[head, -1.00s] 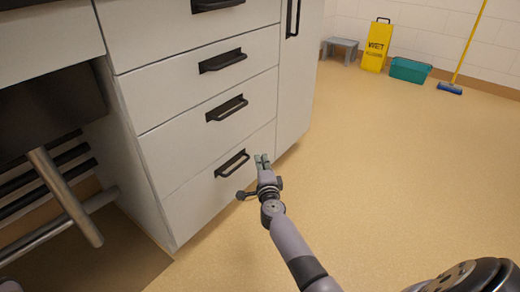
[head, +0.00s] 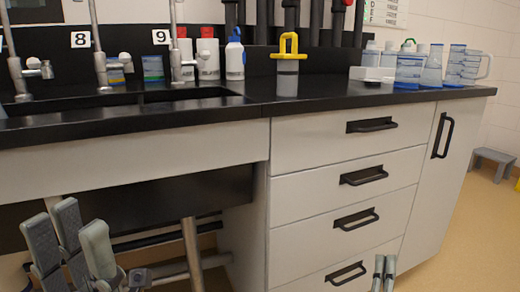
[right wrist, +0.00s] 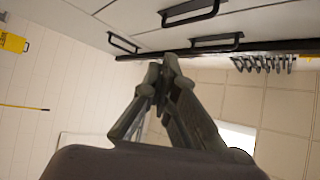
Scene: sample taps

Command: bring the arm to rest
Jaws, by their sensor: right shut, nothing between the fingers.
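My right gripper (head: 384,262) shows at the bottom edge of the head view, fingers pointing up, in front of the lowest drawer. It is shut and holds nothing. In the right wrist view its fingertips (right wrist: 162,72) meet, with nothing between them. My left gripper (head: 78,232) is at the lower left of the head view, in front of the space under the sink. Its grey fingers stand apart with nothing seen between them. Most of both arms is out of view.
A black counter (head: 330,102) carries a yellow-handled container (head: 288,72), several bottles and jugs, and a sink with taps (head: 100,68). White drawers (head: 335,188) with black handles stand below. A grey stool (head: 492,160) is on the floor at right, with bare floor before it.

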